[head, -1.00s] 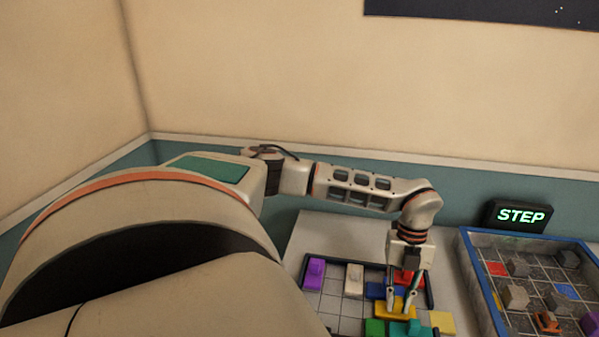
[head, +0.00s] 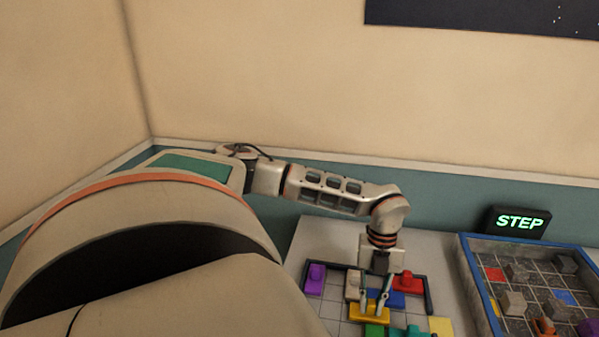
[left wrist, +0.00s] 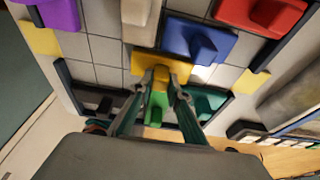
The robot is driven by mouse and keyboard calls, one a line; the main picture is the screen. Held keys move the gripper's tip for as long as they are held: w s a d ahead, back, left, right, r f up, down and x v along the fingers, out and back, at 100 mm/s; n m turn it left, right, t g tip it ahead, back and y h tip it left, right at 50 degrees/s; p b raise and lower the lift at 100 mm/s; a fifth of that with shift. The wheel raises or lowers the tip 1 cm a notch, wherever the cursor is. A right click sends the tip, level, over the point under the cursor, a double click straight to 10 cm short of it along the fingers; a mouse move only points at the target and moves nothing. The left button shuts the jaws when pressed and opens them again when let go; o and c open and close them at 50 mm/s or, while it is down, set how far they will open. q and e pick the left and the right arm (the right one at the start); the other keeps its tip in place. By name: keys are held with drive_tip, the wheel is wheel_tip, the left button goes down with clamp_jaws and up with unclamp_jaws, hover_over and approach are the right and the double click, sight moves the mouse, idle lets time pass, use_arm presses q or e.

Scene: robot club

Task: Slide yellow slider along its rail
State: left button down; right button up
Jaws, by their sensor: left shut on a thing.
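The yellow slider (head: 354,315) is a low block with a raised knob on a gridded board (head: 334,304). It lies in front of the blue block and behind the green one. My left gripper (head: 371,308) reaches down from above and is shut on the yellow slider's knob. In the left wrist view the yellow slider (left wrist: 143,62) shows between and beyond the fingertips (left wrist: 160,82), which close around its knob. The lower part of the slider is partly hidden by the fingers. My right gripper is not in view.
On the board stand a purple block (head: 314,280), a white block (head: 353,286), a blue block (left wrist: 198,40), a red block (head: 410,283) and a green block (head: 375,329). A dark rim (head: 428,294) edges the board. A blue-rimmed tray (head: 473,278) stands right, before a STEP sign (head: 519,221).

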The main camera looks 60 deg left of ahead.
use_arm(q)
drive_tip(key=shift+s+a+p, duration=0.4)
drive_tip(key=shift+s+a, duration=1)
drive_tip(key=shift+s, duration=0.3)
drive_tip(key=shift+s+a, duration=0.85)
drive_tip(key=shift+s, duration=0.15)
drive_tip(key=shift+s+a, duration=1.8)
drive_tip(key=shift+s, duration=0.3)
drive_tip(key=shift+s+a, duration=1.75)
drive_tip(key=shift+s, duration=0.3)
drive_tip(key=c, duration=2.2)
unclamp_jaws()
